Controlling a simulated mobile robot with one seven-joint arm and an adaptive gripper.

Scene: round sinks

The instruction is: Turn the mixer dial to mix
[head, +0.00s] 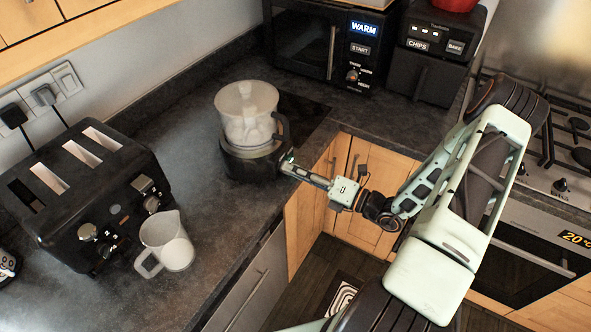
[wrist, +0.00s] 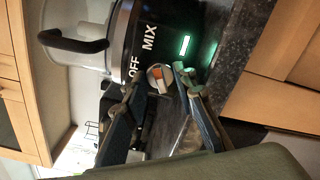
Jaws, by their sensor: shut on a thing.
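The mixer (head: 240,155) has a black base and a clear bowl with a black handle, and it stands upright near the counter's inner corner. In the wrist view its black base (wrist: 163,22) carries the words OFF and MIX and a lit pale-green light. The dial (wrist: 158,76), light with an orange patch, lies between the fingertips of my gripper (wrist: 157,82), which is shut on it. In the head view my gripper (head: 288,166) meets the mixer's right side, and the dial is hidden there. I cannot tell the exact dial setting.
A black toaster (head: 80,195) and a clear jug (head: 165,243) stand on the counter at the left. A microwave (head: 310,45) and a black fryer (head: 428,60) stand behind. A gas hob (head: 560,140) is at the right. Bare counter (head: 200,140) lies left of the mixer.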

